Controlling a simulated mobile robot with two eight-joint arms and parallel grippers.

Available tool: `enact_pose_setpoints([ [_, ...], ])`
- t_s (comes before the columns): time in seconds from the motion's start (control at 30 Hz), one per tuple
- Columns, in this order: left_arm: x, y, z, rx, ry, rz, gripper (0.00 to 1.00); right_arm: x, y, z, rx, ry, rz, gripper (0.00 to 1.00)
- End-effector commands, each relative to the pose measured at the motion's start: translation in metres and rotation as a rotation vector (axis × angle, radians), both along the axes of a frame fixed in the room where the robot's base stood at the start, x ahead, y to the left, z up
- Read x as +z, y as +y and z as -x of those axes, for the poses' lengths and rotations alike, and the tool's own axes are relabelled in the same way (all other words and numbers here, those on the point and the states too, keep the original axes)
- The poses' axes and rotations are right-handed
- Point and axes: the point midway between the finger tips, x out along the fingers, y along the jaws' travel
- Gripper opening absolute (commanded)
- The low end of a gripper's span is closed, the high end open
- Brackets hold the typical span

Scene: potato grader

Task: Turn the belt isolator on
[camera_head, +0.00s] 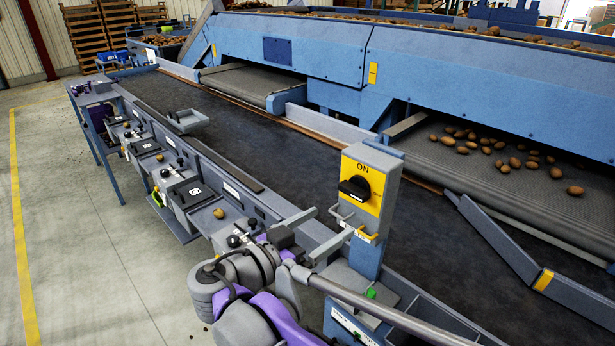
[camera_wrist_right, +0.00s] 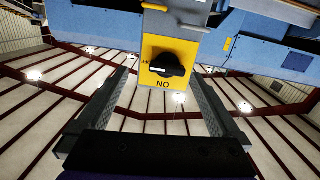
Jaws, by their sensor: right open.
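The belt isolator is a yellow-faced box (camera_head: 369,184) on a blue post above the belt's near edge. Its black rotary knob (camera_head: 354,189) has its handle lying roughly sideways, pointing left, with ON printed above it. In the right wrist view the yellow face (camera_wrist_right: 185,50) is upside down and the knob (camera_wrist_right: 167,65) lies between the finger lines. My right gripper (camera_head: 334,222) is open and empty, in front of and below the knob. Its two fingers (camera_wrist_right: 167,75) appear apart from the knob. My left gripper is not in view.
A dark conveyor belt (camera_head: 240,135) runs behind the isolator. Small control boxes (camera_head: 192,194) line its near side. A blue grader (camera_head: 430,75) stands behind, with potatoes on a side conveyor (camera_head: 455,175). Clear concrete floor (camera_head: 75,220) lies at left.

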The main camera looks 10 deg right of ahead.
Motion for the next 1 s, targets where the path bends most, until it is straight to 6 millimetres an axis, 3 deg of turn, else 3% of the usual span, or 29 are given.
enact_pose_setpoints([
  [0.07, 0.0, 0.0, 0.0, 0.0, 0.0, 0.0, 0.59, 0.009, 0.012, -0.001, 0.005, -0.062, 0.006, 1.0],
  [0.17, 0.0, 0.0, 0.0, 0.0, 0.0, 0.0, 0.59, 0.014, 0.013, -0.004, 0.005, -0.096, 0.008, 1.0],
  [0.7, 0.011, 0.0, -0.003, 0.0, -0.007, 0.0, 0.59, 0.014, -0.057, -0.058, 0.002, -0.095, 0.008, 1.0],
  [1.0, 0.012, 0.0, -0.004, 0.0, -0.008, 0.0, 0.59, 0.013, -0.07, -0.069, 0.005, -0.094, 0.007, 1.0],
])
